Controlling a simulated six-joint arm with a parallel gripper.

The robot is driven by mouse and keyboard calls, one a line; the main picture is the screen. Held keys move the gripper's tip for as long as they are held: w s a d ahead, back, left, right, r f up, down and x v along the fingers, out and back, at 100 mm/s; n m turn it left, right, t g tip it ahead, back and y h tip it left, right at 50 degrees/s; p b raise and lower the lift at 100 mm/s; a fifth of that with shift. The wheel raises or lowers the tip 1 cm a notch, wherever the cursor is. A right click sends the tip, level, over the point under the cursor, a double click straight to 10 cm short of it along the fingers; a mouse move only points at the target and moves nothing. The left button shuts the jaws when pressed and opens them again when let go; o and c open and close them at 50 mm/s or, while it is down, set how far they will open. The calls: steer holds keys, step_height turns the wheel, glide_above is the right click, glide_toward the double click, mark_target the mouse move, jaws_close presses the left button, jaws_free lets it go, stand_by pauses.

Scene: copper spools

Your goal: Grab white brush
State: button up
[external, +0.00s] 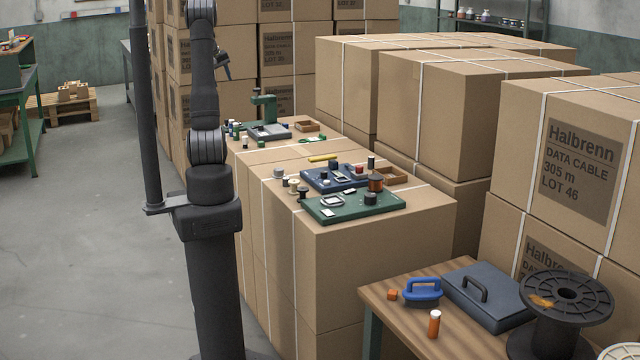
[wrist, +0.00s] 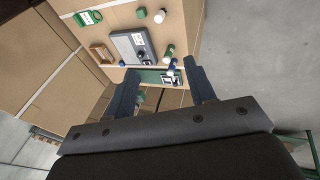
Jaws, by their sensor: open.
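I cannot pick out a white brush for certain in either view. Small white pieces, too small to name, lie among the items on the far boxes, including a white-ended cylinder (wrist: 159,16) in the wrist view. My gripper (wrist: 160,82) is open, with a dark blue finger on each side and nothing between them. In the external view my gripper (external: 223,66) hangs high, apart from the items on the boxes. The wrist view looks past the fingers at a grey tray (wrist: 128,45) and green and white cylinders.
A green board (external: 340,212) and a blue tray (external: 320,182) with small parts sit on the nearer boxes. A green stand (external: 264,108) stands farther back. Tall carton stacks (external: 455,95) rise on the right. A wooden table (external: 385,325) holds a blue-handled tool (external: 422,296) and a black spool (external: 562,310).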

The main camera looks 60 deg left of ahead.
steer(key=n+g+h, duration=0.1)
steer(key=g+h, duration=0.1)
steer(key=g, duration=0.2)
glide_above(246, 144)
steer(key=a, duration=0.1)
step_height(246, 144, down, 13)
step_height(246, 144, down, 18)
steer(key=shift+a+r, duration=0.1)
steer(key=shift+r, duration=0.1)
steer(key=c, duration=1.1)
